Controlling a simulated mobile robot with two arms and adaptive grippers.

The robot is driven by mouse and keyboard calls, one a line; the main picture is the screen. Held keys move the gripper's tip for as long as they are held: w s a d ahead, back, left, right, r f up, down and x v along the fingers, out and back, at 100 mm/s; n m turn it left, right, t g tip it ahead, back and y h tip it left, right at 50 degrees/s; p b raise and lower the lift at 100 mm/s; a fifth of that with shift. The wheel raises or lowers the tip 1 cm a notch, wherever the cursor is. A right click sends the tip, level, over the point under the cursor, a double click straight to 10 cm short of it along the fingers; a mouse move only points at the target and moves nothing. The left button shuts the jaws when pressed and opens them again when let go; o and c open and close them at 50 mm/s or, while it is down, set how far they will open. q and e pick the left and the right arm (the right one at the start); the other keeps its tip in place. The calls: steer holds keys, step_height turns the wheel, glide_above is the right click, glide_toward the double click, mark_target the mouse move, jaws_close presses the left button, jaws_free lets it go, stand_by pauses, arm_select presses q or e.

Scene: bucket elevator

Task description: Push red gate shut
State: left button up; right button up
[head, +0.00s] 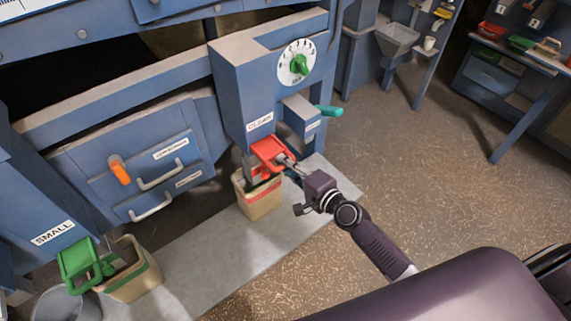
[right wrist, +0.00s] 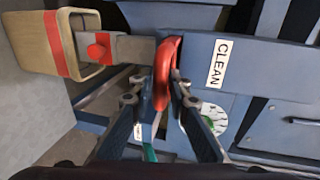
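The red gate (head: 270,152) is at the bottom of the spout labelled CLEAN, above a tan bag with a red band (head: 260,198). My right gripper (head: 288,164) reaches it from the lower right. In the right wrist view, the red handle (right wrist: 168,72) lies between the two fingertips (right wrist: 170,86), which look closed against its sides. The gate's metal slide (right wrist: 128,48) shows between the handle and the bag's mouth. How far the slide sits in the spout is hard to tell. My left gripper is not in view.
A green gate (head: 80,262) and another bag (head: 133,272) stand at the SMALL spout on the left. A numbered dial (head: 297,63) and a teal handle (head: 329,111) are above and right of the red gate. Open floor (head: 420,170) lies to the right.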

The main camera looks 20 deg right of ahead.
mark_target(274, 153)
jaws_close()
steer(key=x, duration=0.3)
steer(key=r+x, duration=0.1)
steer(key=x, duration=0.2)
steer(key=shift+w+a+r+b, duration=0.1)
steer(key=shift+w+r+b, duration=0.05)
steer(key=shift+w+b, duration=0.15)
steer(key=shift+s+r, duration=0.1)
steer(key=shift+o, duration=1.2)
jaws_free()
steer(key=shift+o, duration=1.1)
steer(key=shift+a, duration=0.1)
